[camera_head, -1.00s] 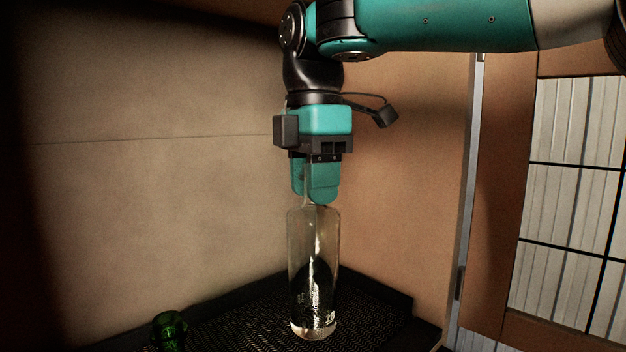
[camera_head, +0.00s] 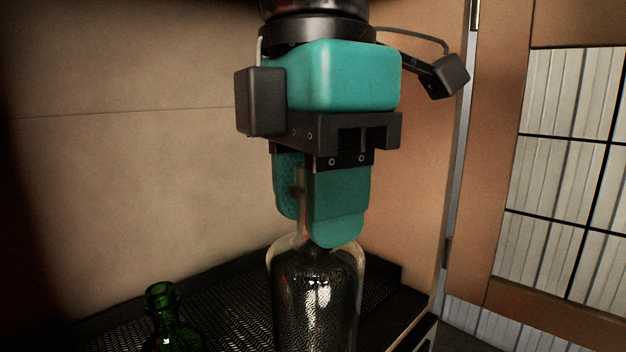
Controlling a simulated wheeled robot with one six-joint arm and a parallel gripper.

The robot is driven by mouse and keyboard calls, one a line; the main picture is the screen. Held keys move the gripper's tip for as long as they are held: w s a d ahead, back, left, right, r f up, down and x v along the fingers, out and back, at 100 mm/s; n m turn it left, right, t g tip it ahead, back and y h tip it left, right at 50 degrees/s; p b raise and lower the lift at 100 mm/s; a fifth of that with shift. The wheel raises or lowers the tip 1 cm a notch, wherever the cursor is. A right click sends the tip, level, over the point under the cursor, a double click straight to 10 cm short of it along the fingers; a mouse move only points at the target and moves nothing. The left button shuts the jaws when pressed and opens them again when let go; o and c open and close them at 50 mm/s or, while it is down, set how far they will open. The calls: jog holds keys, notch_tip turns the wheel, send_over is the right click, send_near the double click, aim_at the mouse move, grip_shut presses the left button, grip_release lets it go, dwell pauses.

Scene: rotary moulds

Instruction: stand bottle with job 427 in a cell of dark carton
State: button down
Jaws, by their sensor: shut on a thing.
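A clear glass bottle (camera_head: 315,295) hangs upright in the middle of the head view, its lower end cut off by the bottom edge. My teal gripper (camera_head: 322,215) is shut on its neck from above. The lettering on the bottle that showed earlier is out of view now, and I cannot read a job number. The dark carton is not in view.
A green glass bottle (camera_head: 168,318) stands at the lower left, near a black perforated tray or mat (camera_head: 235,300). A beige wall (camera_head: 130,170) rises behind. An orange-brown wall and a post stand at right, with a tiled, framed panel (camera_head: 570,150) beyond.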

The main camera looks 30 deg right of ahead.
jog(key=shift+s+r, duration=0.1)
jog(key=shift+r, duration=0.05)
notch_tip(320, 180, up, 5)
jog(key=p, duration=0.5)
jog(key=shift+r, duration=0.1)
dwell(0.7)
